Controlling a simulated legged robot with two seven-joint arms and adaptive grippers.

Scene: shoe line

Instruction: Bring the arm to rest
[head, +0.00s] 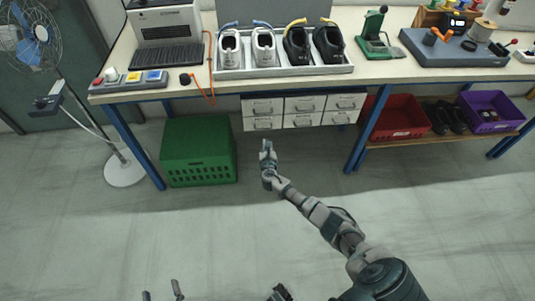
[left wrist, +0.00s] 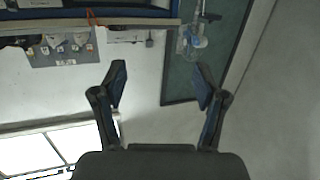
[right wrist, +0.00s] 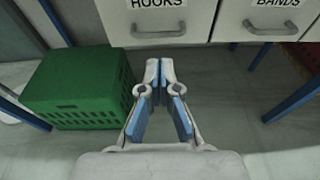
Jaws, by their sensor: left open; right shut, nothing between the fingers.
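My right arm reaches out over the floor in the head view. Its gripper (head: 266,148) is shut and empty, in front of the bench and below the white drawers. In the right wrist view the fingers of the right gripper (right wrist: 160,75) meet at their tips with nothing between them. My left gripper (head: 162,291) shows only its fingertips at the bottom edge of the head view. In the left wrist view the left gripper (left wrist: 160,88) is open, with its fingers wide apart and nothing between them.
The workbench (head: 220,88) holds a shoe rack (head: 285,72) with white and black shoes. White drawers (head: 304,111) hang under it. A green crate (head: 198,152), a red bin (head: 398,118) and a purple bin (head: 489,112) sit below. A fan stand (head: 125,170) is left. The near floor is clear.

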